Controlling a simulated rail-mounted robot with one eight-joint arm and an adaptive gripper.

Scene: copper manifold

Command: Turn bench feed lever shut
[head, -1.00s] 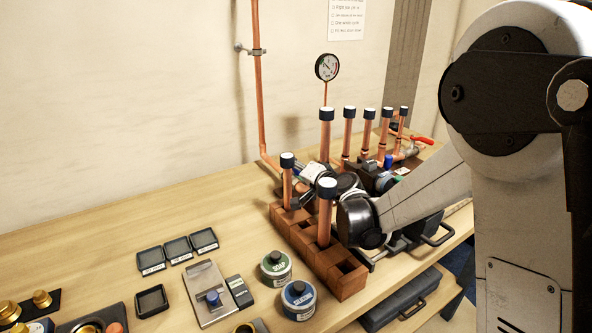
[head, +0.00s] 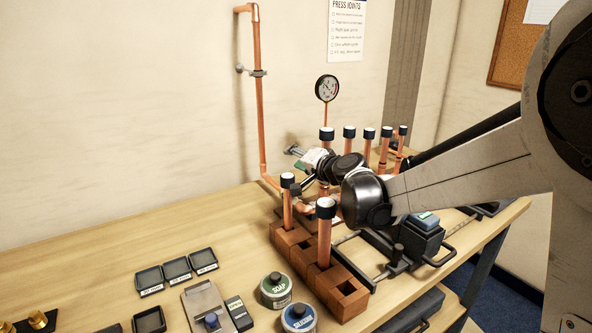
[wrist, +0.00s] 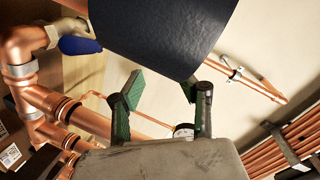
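A blue lever handle (wrist: 80,45) on a brass-coloured valve (wrist: 38,38) shows at the top left of the wrist view, joined to thick copper pipework. I cannot tell for sure that it is the bench feed lever. My gripper (wrist: 163,105) is open, its green-padded fingers apart, with no lever between them. The blue handle lies up and left of the fingers, apart from them. A large dark cylinder (wrist: 160,35) fills the space just past the fingertips. In the head view my gripper (head: 298,158) is above the bench behind the brown blocks; my arm hides the valves there.
Capped copper stubs (head: 325,230) stand in brown blocks (head: 348,298) in front of my wrist. More capped stubs (head: 349,140) and a pressure gauge (head: 327,88) stand behind. A vertical copper pipe (head: 259,110) runs up the wall. The bench (head: 150,235) is clear at the left back.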

